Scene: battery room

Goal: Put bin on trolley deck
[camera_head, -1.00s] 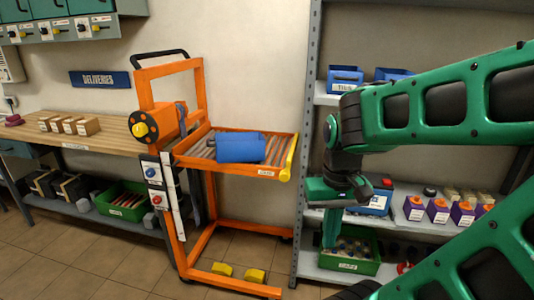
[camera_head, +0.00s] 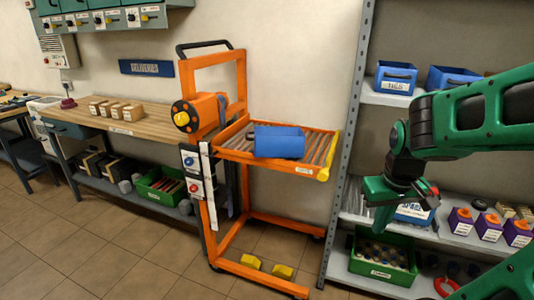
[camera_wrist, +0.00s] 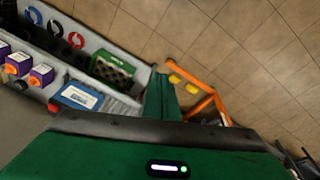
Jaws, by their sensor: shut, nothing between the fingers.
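A blue bin (camera_head: 278,142) rests on the roller deck (camera_head: 236,156) of the orange trolley. It looks tipped on its side, though I cannot be sure. The deck has a yellow bar at its right end. My green gripper (camera_head: 384,218) is shut and empty, pointing down to the right of the trolley in front of the shelf rack. It is well apart from the bin. In the wrist view my gripper (camera_wrist: 163,100) shows from above, with part of the orange trolley frame (camera_wrist: 208,103) beyond it. The bin is not visible there.
Blue bins (camera_head: 396,77) stand on the upper rack shelf. A green crate (camera_head: 382,260) and purple boxes (camera_head: 461,221) are lower down. A wooden bench (camera_head: 150,117) with small blocks stands left of the trolley. Yellow blocks (camera_head: 282,271) lie at the trolley's foot. Floor at front left is clear.

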